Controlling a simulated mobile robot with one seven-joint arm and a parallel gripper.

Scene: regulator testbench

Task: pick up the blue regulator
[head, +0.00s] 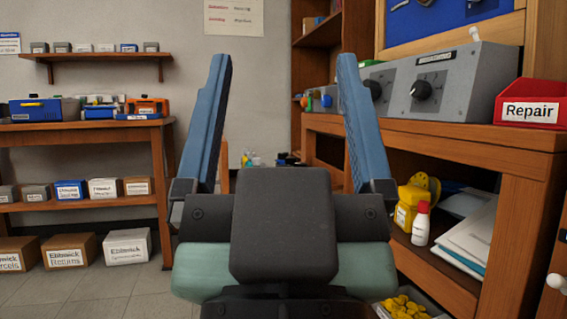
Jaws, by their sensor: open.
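My gripper (283,62) is open and empty in the head view. Its two long blue fingers stand upright and wide apart in the middle of the picture. Beyond the right finger, on the right workbench, a small blue round part (327,101) shows next to an orange round part (307,102). The blue part may be the blue regulator, but it is too small to be sure. It is apart from my gripper and farther away. The right finger stands close to it in the picture and may hide things behind it.
The right workbench (460,132) carries a grey box with black knobs (458,85) and a red Repair bin (532,104). Its lower shelf holds a white bottle (421,224). A left bench (85,126) holds toolboxes.

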